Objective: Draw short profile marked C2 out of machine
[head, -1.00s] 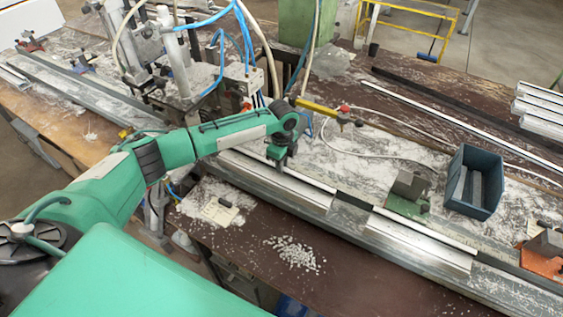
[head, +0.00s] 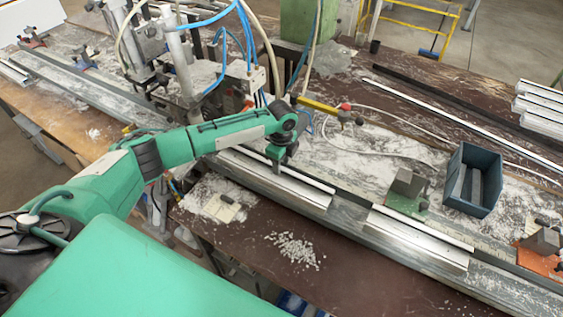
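Two short silvery profiles lie in line along the long metal rail (head: 492,289) at the bench front. The left profile (head: 285,188) is under and beside my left gripper; the right profile (head: 418,239) lies farther right, past a gap. No C2 mark is readable on either. My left gripper (head: 278,165) points down at the rear edge of the left profile. Its fingertips are small and partly hidden, so I cannot tell whether they grip it. The clamp machine (head: 180,62) stands at the upper left, its lower part partly behind my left arm. My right gripper is out of view.
A blue bin (head: 474,181) with grey pieces stands behind the rail at right. Grey blocks on a green base (head: 409,190) and an orange base (head: 541,250) stand near it. Hoses hang behind my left gripper.

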